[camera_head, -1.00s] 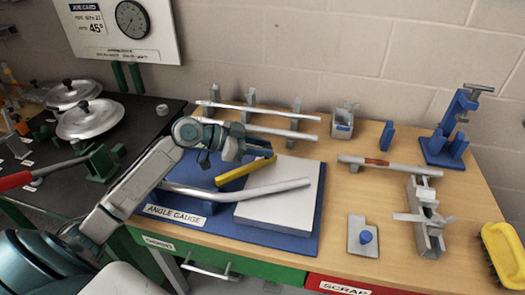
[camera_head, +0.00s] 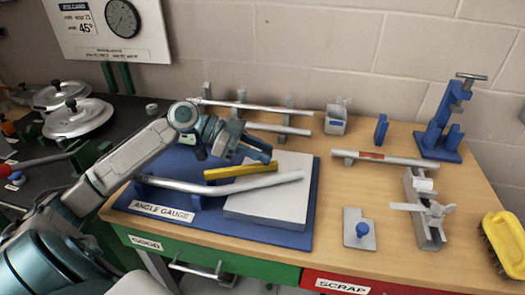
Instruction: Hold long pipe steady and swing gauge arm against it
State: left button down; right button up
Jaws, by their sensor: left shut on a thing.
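The long pipe (camera_head: 255,183) is a bent grey tube lying across the blue angle gauge (camera_head: 258,235), over its light grey plate (camera_head: 292,207). The yellow gauge arm (camera_head: 240,171) lies just behind the pipe's right section, nearly parallel to it. A narrow gap seems to show between them, though I cannot tell whether they touch at one end. My left gripper (camera_head: 264,157) reaches in from the left and is shut on the gauge arm near its right end; its fingers partly hide that end. My right gripper is not in view.
Two straight pipes (camera_head: 252,107) rest on a rack behind the gauge. A pipe with a reddish band (camera_head: 371,155), a metal fixture (camera_head: 427,217), a blue-knobbed plate (camera_head: 359,229) and a yellow brush (camera_head: 505,243) lie to the right. Green and red drawers front the bench.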

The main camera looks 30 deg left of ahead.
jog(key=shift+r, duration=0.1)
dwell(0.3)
pick_arm(q)
jog(key=c, duration=1.1)
grip_release()
jog(key=shift+c, duration=0.2)
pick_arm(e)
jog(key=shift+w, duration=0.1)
pick_arm(q)
jog(key=shift+d+r, duration=0.1)
